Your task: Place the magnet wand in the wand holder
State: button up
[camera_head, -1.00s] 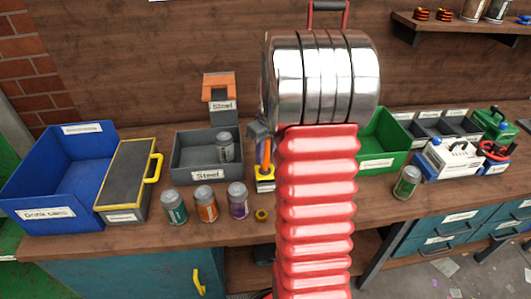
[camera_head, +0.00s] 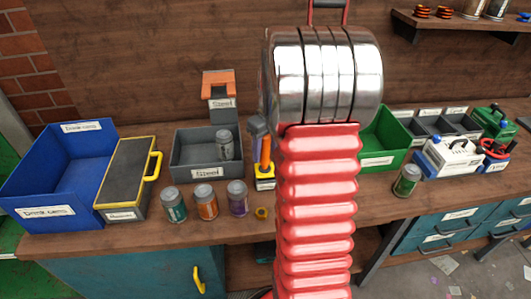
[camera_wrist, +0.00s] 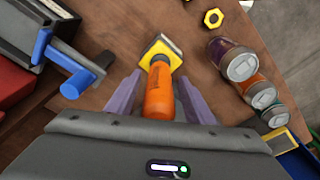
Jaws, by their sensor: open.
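The magnet wand (camera_head: 266,152) shows as an orange handle standing in the yellow-topped wand holder (camera_head: 264,183), just left of my red arm. In the wrist view the orange wand (camera_wrist: 160,92) rises from the yellow square holder (camera_wrist: 163,50). My gripper (camera_wrist: 160,84) is open, with its purple fingers on either side of the wand and a gap showing beside it. The wand's lower end is hidden in the holder.
Several cans (camera_head: 207,201) and a yellow nut (camera_head: 262,212) stand close in front and to the left. A grey steel bin (camera_head: 196,157) holding a can is behind them. A blue bin (camera_head: 50,180) stands far left. A blue-handled clamp (camera_wrist: 72,65) is near the gripper.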

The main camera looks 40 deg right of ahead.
jog(key=r, duration=0.3)
jog(key=s+r, duration=0.1)
jog(key=r, duration=0.7)
jog(key=shift+s+r, duration=0.25)
jog(key=s+a+r+t, duration=0.1)
jog(key=s+a+r, duration=0.1)
jog(key=a, duration=0.7)
jog(key=s+a+r+t, duration=0.1)
jog(key=s+a+r, duration=0.15)
jog(key=a, duration=0.75)
jog(key=s+a+f+t, duration=0.2)
jog(key=s+a, duration=0.8)
jog(key=a, duration=0.2)
jog(key=shift+a+f, duration=0.25)
jog(key=shift+f, duration=0.05)
jog(key=shift+s, duration=0.1)
